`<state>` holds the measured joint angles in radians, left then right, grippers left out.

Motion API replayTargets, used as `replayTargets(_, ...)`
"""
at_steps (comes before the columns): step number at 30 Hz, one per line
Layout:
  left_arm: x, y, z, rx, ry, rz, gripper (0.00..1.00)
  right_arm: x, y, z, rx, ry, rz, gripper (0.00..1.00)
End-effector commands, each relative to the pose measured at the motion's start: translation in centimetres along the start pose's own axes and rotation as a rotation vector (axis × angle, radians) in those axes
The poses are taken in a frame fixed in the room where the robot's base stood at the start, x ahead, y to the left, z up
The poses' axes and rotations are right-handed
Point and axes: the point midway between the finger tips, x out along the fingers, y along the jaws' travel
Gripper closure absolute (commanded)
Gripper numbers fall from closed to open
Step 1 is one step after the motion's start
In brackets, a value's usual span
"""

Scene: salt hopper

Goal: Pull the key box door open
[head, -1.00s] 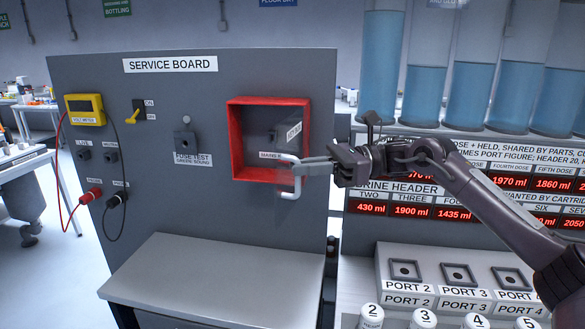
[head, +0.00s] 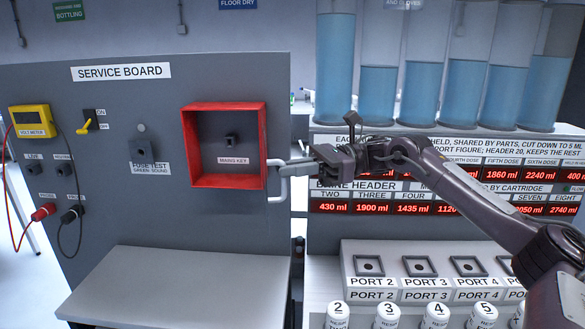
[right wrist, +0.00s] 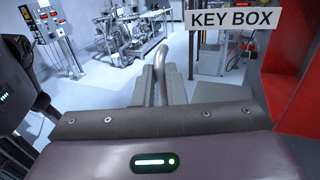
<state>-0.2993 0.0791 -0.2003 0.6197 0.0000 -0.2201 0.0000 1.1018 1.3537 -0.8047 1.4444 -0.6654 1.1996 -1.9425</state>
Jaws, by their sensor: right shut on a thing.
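The red key box (head: 187,150) is fixed to the grey service board. Its inside shows plainly, with a dark fitting (head: 231,140) above a MAINS KEY label. The clear door is hard to make out in the head view; it stands open on the right side. Its pale bar handle (head: 282,186) is right of the red frame. My right gripper (head: 303,163) is shut on this handle, which also shows between the fingers in the right wrist view (right wrist: 161,62). The KEY BOX label (right wrist: 234,18) appears beside it there. My left gripper is out of view.
The service board (head: 120,200) also carries a yellow volt meter (head: 33,121), a yellow switch (head: 88,126) and cabled plugs. A grey ledge (head: 180,285) juts out below the box. Blue-filled cylinders (head: 334,70) and red displays (head: 333,207) stand close behind my right arm.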

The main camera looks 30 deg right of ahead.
Motion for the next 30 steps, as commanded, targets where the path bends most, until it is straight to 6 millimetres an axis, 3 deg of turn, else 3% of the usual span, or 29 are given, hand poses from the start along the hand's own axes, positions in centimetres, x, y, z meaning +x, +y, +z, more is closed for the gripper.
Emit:
replayTargets(1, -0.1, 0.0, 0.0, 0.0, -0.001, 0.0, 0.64, -0.4, -0.4, 1.2, -0.027, -0.011, -0.019, 1.0)
replayTargets(5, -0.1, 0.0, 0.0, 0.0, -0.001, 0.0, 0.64, -0.4, -0.4, 1.2, -0.027, -0.011, -0.02, 1.0)
replayTargets(6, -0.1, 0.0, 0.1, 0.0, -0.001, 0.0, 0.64, -0.4, -0.4, 1.2, -0.027, -0.011, -0.02, 0.87)
replayTargets(11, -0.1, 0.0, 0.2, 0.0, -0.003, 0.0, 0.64, -0.3, -0.3, 1.0, -0.023, -0.009, -0.015, 0.68)
replayTargets(23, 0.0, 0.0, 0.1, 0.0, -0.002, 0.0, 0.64, -0.3, -0.2, 0.6, -0.016, -0.006, -0.008, 0.68)
replayTargets(30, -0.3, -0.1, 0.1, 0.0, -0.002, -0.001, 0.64, -3.4, -0.2, 0.9, -0.019, -0.006, -0.012, 0.68)
